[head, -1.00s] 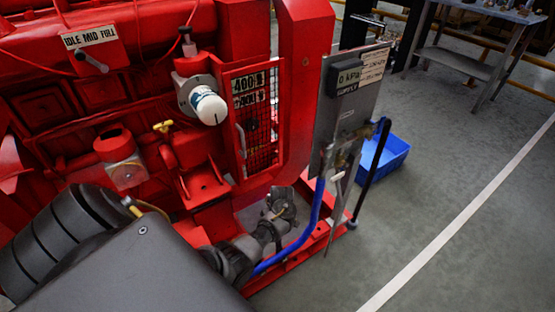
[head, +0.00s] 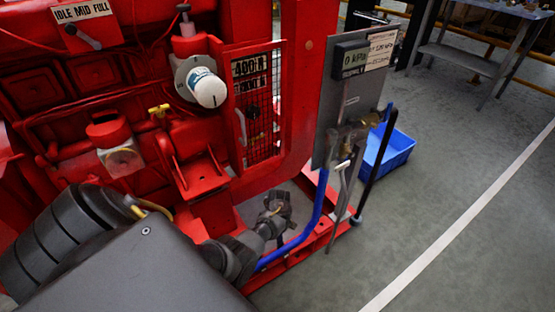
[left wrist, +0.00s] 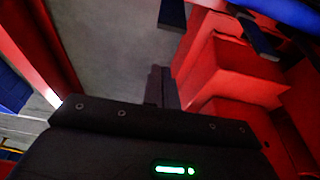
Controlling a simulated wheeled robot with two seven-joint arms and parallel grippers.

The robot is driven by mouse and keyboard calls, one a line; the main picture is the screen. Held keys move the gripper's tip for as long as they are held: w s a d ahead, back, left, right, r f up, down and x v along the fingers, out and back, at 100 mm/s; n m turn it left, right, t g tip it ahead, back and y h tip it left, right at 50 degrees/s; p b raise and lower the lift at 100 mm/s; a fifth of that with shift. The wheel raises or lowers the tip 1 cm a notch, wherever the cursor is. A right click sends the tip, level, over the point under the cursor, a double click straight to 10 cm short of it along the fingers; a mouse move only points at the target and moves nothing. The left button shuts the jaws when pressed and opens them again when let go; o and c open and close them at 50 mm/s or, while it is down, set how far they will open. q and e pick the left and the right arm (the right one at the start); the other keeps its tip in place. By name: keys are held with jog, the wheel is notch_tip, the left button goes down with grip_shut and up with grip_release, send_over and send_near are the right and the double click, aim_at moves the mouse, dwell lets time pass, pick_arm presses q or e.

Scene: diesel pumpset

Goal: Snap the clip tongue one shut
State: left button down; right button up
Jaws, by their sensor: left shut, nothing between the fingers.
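My left gripper (head: 282,198) is low beside the red engine frame, just left of the blue hose (head: 308,228). In the left wrist view its dark fingers (left wrist: 160,84) are together, with nothing between them, over grey floor and beside red frame blocks (left wrist: 235,75). Two dark blue flat pieces, one at upper middle (left wrist: 172,14) and one at upper right (left wrist: 258,38), show there too; I cannot tell whether either is a clip tongue. I cannot make out clip tongue one for certain in the head view. My right gripper is not in view.
A grey panel (head: 345,110) with a 0 kPa display stands right of the mesh guard (head: 262,120). A grey lever (head: 340,195) and a black bar (head: 376,165) hang by it. A blue crate (head: 398,152) sits behind.

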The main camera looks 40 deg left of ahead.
aim_at(280, 238)
pick_arm(q)
jog(key=shift+s+d+f, duration=0.15)
jog(key=shift+s+d, duration=0.05)
jog(key=shift+d, duration=0.4)
jog(key=shift+s+d+f, duration=0.1)
jog(key=shift+s+d, duration=0.05)
jog(key=shift+d, duration=0.45)
jog(key=shift+s+d+f, duration=0.15)
jog(key=shift+s+d, duration=0.05)
jog(key=shift+d, duration=0.4)
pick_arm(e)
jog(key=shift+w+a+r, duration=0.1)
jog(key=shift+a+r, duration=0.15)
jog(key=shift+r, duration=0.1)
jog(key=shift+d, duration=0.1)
